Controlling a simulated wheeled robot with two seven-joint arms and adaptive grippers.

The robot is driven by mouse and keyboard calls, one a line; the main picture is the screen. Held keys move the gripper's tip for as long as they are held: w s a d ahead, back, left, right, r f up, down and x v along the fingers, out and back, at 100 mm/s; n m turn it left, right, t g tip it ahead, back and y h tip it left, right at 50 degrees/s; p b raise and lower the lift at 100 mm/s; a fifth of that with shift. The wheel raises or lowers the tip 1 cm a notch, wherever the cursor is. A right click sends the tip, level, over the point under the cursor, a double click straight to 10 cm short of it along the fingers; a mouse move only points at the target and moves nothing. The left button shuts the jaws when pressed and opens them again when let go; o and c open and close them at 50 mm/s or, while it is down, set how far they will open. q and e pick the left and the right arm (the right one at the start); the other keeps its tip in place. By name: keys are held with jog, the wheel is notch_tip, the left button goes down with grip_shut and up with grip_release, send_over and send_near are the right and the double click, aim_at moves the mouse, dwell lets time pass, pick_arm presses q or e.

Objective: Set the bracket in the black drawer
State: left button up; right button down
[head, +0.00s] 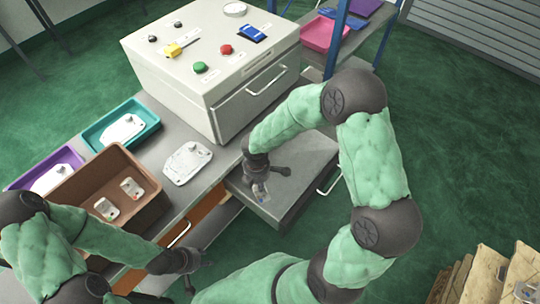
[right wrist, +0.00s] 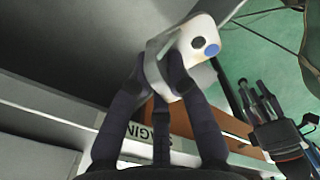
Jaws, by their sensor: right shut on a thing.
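My right gripper (head: 264,184) is shut on a small pale bracket (head: 260,193) and holds it over the open grey drawer (head: 306,163). In the right wrist view the bracket (right wrist: 190,58) sits between my right gripper's fingertips (right wrist: 163,80); it shows a blue spot and a dark round spot. The drawer's floor looks bare around the gripper. I cannot tell how far the bracket is above it. My left gripper (head: 196,272) is empty, with its fingers apart, in front of the bench; it also shows in the right wrist view (right wrist: 258,93).
A brown bin (head: 131,157) holds two small pale parts. A teal tray (head: 96,131) and a purple tray (head: 68,153) each hold a casting. Another casting (head: 187,162) lies on the bench. A large control box (head: 190,77) stands behind the drawer. An orange-fronted drawer (head: 205,218) is at left.

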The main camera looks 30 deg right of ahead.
jog(key=w+d+f+b, duration=0.4)
jog(key=w+d+f, duration=0.4)
jog(key=d+f, duration=0.1)
jog(key=shift+w+d, duration=0.15)
jog(key=shift+w, duration=0.25)
jog(key=shift+w+d+f+b, duration=0.15)
jog(key=shift+f+b, duration=0.2)
jog(key=shift+b, duration=0.05)
jog(key=shift+w+d+f+b, duration=0.15)
jog(key=shift+f+b, duration=0.75)
jog(key=shift+f, duration=0.7)
jog(key=shift+f, duration=0.2)
jog(key=c, duration=1.2)
grip_release()
jog(key=shift+r, duration=0.1)
